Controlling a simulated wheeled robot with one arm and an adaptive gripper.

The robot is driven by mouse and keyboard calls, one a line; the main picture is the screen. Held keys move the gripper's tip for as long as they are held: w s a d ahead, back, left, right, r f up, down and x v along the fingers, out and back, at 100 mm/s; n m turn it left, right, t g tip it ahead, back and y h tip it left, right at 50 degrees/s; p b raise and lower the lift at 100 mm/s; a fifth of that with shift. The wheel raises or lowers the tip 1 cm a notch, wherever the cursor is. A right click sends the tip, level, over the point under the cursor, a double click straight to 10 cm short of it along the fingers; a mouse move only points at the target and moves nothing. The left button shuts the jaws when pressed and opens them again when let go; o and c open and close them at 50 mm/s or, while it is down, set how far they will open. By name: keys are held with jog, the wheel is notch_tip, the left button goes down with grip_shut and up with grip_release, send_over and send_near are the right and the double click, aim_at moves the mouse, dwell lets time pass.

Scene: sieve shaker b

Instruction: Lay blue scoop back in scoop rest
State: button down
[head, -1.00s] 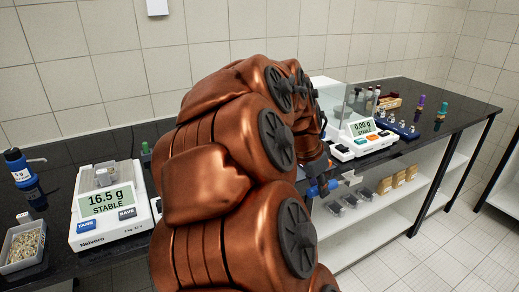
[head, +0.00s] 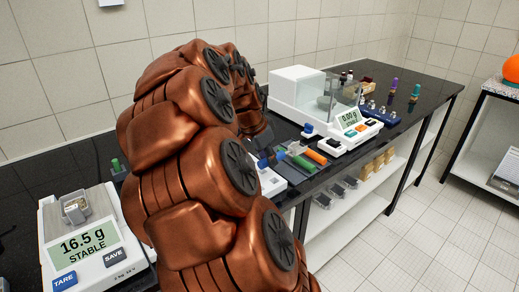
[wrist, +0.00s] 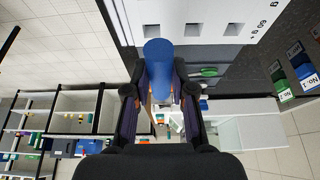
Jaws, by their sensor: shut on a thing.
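My gripper (wrist: 158,92) is shut on the blue scoop, whose blue handle (wrist: 158,56) stands up between the fingers in the wrist view. In the head view my arm hides most of the gripper, and a bit of blue (head: 264,162) shows beside it near the bench's front edge. The dark scoop rest (head: 290,174) lies just right of it, with a green scoop (head: 303,164) and an orange scoop (head: 316,157) on it. The blue scoop's far end is hidden.
A balance reading 16.5 g (head: 84,246) stands at the left. A balance with a draft shield, reading 0.00 g (head: 350,119), stands behind and right of the rest. Small bottles and a blue rack (head: 378,113) are farther right. White shelves (head: 345,215) are below the bench.

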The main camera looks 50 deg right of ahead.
jog(key=w+d, duration=0.2)
jog(key=w+d+p, duration=0.1)
jog(key=w+d, duration=0.1)
jog(key=w, duration=0.1)
jog(key=w+d+f+p, duration=0.1)
jog(key=w+d, duration=0.1)
jog(key=d, duration=0.1)
jog(key=shift+w, duration=0.25)
jog(key=shift+a+f+p, duration=0.1)
jog(key=shift+f+p, duration=0.6)
jog(key=shift+f, duration=1)
jog(key=shift+f+b, duration=0.4)
jog(key=shift+f, duration=0.3)
jog(key=c, duration=1)
grip_release()
jog(key=shift+r, duration=0.15)
